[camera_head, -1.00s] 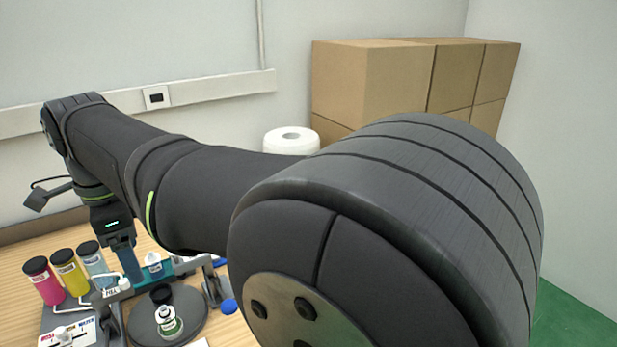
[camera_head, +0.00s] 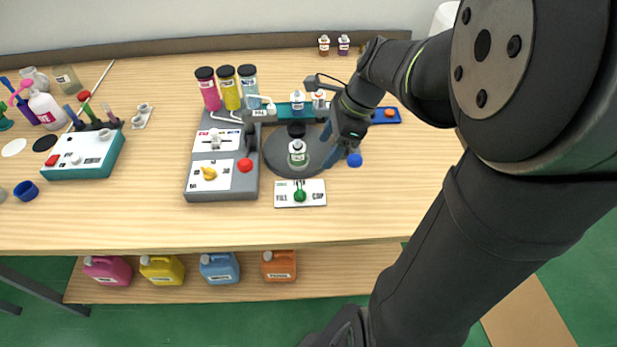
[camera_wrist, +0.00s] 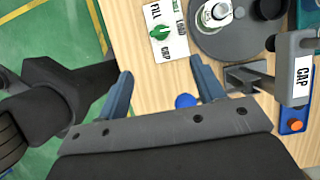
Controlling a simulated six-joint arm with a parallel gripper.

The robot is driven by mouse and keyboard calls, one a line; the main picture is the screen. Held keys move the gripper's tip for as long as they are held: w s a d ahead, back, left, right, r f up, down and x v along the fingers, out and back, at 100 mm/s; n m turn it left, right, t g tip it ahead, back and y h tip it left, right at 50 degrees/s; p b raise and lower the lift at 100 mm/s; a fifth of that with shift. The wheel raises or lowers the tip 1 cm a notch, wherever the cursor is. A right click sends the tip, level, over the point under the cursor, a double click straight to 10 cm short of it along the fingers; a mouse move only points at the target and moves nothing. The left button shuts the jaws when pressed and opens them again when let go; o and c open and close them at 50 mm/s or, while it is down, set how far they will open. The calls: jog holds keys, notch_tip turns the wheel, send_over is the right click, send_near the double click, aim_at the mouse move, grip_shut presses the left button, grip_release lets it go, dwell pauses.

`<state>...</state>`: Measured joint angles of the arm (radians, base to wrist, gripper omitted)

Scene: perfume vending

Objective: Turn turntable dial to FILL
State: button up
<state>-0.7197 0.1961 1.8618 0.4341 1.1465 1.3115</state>
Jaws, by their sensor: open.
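The turntable dial is a green knob (camera_head: 300,195) on a white plate (camera_head: 317,187) in front of the turntable. FILL is at its left and CAP at its right in the head view. Its narrow end seems to point toward the turntable, between those labels. The dial also shows in the wrist view (camera_wrist: 160,33). The grey round turntable (camera_head: 273,153) carries a clear bottle (camera_head: 298,154) with a white label and a dark piece (camera_head: 296,130). My gripper (camera_wrist: 160,68) is open and empty, its blue fingers apart. It is to the right of the dial plate in the head view, not touching the dial.
A grey control panel (camera_head: 222,193) with a yellow knob and red button stands left of the dial. A blue cap (camera_head: 354,160) lies near my gripper. A grey post marked CAP (camera_wrist: 300,75) stands close to my right finger in the wrist view. Wood is bare around the dial plate's front.

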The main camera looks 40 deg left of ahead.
aim_at(300, 190)
jog(key=x, duration=1.5)
jog(key=shift+s+f, duration=0.1)
jog(key=shift+f, duration=0.2)
jog(key=c, duration=1)
jog(key=shift+a, duration=0.1)
